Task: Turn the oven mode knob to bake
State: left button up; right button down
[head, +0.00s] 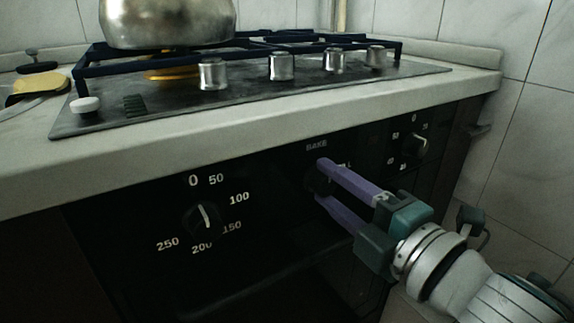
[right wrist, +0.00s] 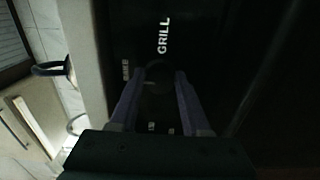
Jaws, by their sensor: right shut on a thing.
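The oven mode knob (head: 314,182) is the dark knob in the middle of the black oven panel, mostly hidden by my right gripper in the head view. The BAKE label (head: 317,146) stands just above it. My right gripper (head: 322,181) reaches in from the lower right, its two purple fingers shut on the knob, one on each side. In the right wrist view the knob (right wrist: 158,72) shows dark between the fingertips, near the GRILL label (right wrist: 164,36). The knob's pointer direction cannot be made out. My left gripper is not in view.
A temperature knob (head: 207,217) with numbers sits to the left on the panel, and another knob (head: 415,146) to the right. The countertop (head: 150,146) overhangs the panel. Above are a hob (head: 180,108) with metal knobs and a pot (head: 165,24). A tiled wall (head: 530,150) bounds the right.

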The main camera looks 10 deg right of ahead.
dwell(0.3)
jog(key=shift+c, duration=2.2)
grip_release()
jog(key=p+v, duration=0.2)
jog(key=v, duration=0.8)
jog(key=shift+r, duration=0.1)
